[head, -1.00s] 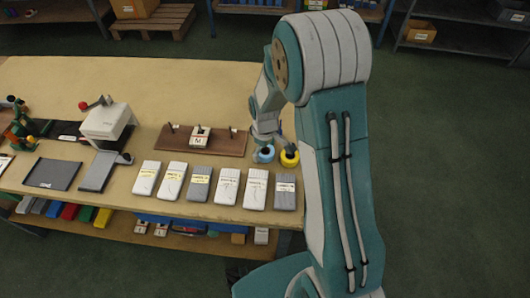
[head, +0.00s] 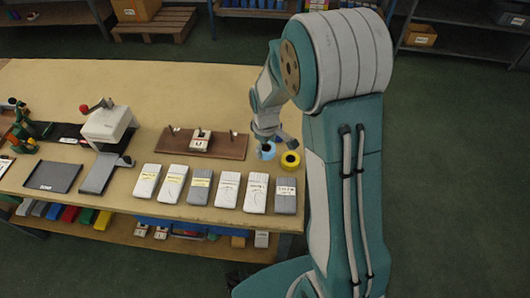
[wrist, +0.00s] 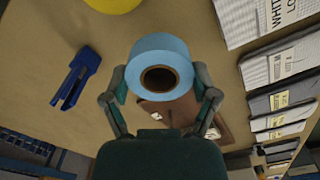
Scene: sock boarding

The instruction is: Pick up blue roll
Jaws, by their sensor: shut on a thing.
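The blue roll (head: 267,152) is at the right end of the table, just left of the yellow roll (head: 290,160). In the wrist view the blue roll (wrist: 160,50) is a light blue ring with a dark brown core. My gripper (wrist: 160,82) is shut on it, one finger against each side. In the head view my gripper (head: 268,141) is directly over the roll, and my arm comes in from the right. The roll seems slightly raised, but any gap beneath it is hard to see.
The yellow roll also shows at the top of the wrist view (wrist: 112,4). A blue clip-like tool (wrist: 75,77) lies left of it. A brown pegged board (head: 202,143) stands left of my gripper. Several sock packs (head: 200,187) line the front edge.

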